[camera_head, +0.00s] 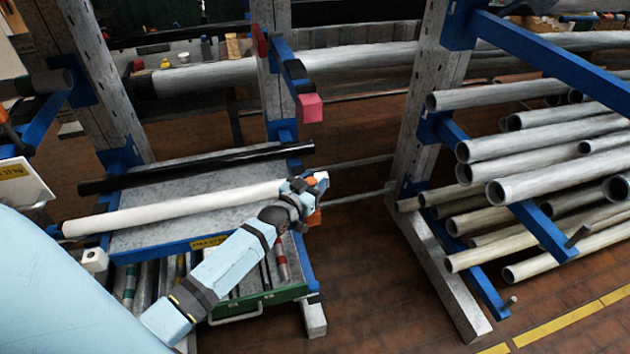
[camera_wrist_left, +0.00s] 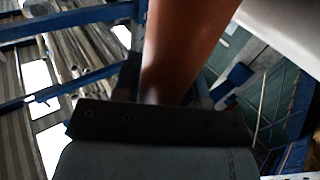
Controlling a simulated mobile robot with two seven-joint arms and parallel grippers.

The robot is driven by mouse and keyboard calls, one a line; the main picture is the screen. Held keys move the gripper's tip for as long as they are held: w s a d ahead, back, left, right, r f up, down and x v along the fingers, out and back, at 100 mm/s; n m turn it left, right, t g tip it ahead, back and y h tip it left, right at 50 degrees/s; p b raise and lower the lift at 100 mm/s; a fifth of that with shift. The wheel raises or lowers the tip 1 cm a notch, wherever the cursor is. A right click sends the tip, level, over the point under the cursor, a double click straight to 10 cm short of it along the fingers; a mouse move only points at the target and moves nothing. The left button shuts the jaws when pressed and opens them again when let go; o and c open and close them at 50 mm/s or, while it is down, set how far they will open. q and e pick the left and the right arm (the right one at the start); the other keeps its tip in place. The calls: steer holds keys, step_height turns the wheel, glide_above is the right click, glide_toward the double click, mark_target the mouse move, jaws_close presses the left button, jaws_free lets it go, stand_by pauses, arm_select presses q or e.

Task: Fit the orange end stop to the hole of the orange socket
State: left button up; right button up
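My left gripper (camera_head: 312,198) is at the right end of the long white tube (camera_head: 180,208), at the right edge of the rack shelf. A small orange piece (camera_head: 312,217) shows just below it in the head view. In the left wrist view, an orange-brown piece (camera_wrist_left: 185,50), which I take for the orange end stop, rises large between my left gripper's fingers, which seem closed on its sides. I cannot make out the orange socket or its hole; the wrist and gripper cover much of that spot. My right gripper is not in view.
A dark tube (camera_head: 200,168) lies behind the white one on the grey shelf (camera_head: 150,240). A blue arm with a pinkish-red end block (camera_head: 309,107) juts out above. A rack of grey pipes (camera_head: 540,135) stands at the right. Brown floor (camera_head: 380,290) lies clear between the racks.

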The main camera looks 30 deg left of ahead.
arm_select(q)
steer(key=o, duration=0.3)
steer(key=shift+o, duration=0.2)
steer(key=shift+s, duration=0.1)
steer(key=s+b, duration=0.1)
steer(key=s, duration=1.2)
steer(key=shift+s+a, duration=0.3)
steer(key=shift+a, duration=0.1)
steer(key=s+d+f+m+g+h+p, duration=0.1)
steer(key=s+d+f+g+p, duration=0.2)
steer(key=s+d, duration=0.4)
steer(key=s+d+f+m+g+h+p, duration=0.1)
steer(key=s+d+f+g+p, duration=0.2)
steer(key=s+d, duration=0.4)
steer(key=d+g+p, duration=0.1)
steer(key=d, duration=0.2)
steer(key=shift+s+d+f, duration=0.25)
steer(key=shift+s+d, duration=0.05)
steer(key=shift+s, duration=0.1)
